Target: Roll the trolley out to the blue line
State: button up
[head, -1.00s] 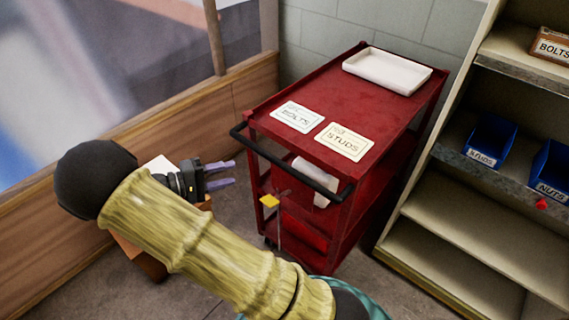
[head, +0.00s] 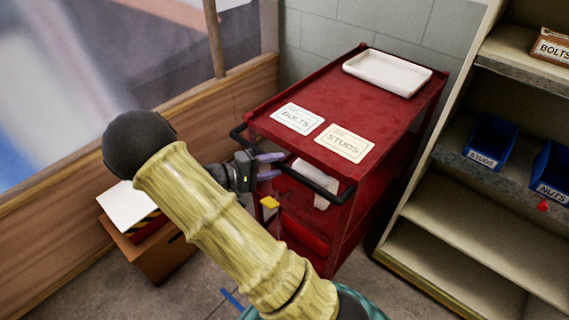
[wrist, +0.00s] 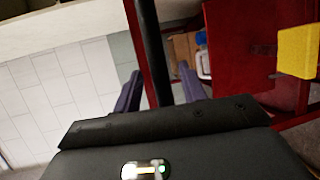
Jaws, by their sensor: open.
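The red trolley (head: 345,115) stands in the corner between the wooden wall and the shelving. Its black push handle (head: 312,184) runs along the near end, and the handle bar also shows in the wrist view (wrist: 152,50). My gripper (head: 272,165) is open at the left part of the handle. In the wrist view the bar passes between my two purple fingers (wrist: 158,92), with gaps on both sides. A short piece of blue line (head: 232,299) shows on the floor.
Shelving (head: 455,220) with blue bins (head: 490,142) stands close on the trolley's right. A brown box (head: 158,250) with a white sheet on top stands at left by the wooden wall (head: 60,215). Two label cards and a white tray (head: 387,71) lie on the trolley top.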

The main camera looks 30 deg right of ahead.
jog(key=d, duration=0.3)
jog(key=shift+s+d+f, duration=0.1)
jog(key=shift+d+f, duration=0.2)
jog(key=shift+c, duration=0.2)
grip_shut()
jog(key=shift+a, duration=0.1)
jog(key=s+a+p, duration=0.2)
jog(key=s+a, duration=0.3)
jog(key=a, duration=0.8)
jog(key=s+a+p, duration=0.3)
jog(key=s+a, duration=0.1)
jog(key=a, duration=0.9)
jog(key=shift+s, duration=0.35)
jog(key=shift+a+f, duration=0.1)
jog(key=shift+o, duration=0.2)
grip_release()
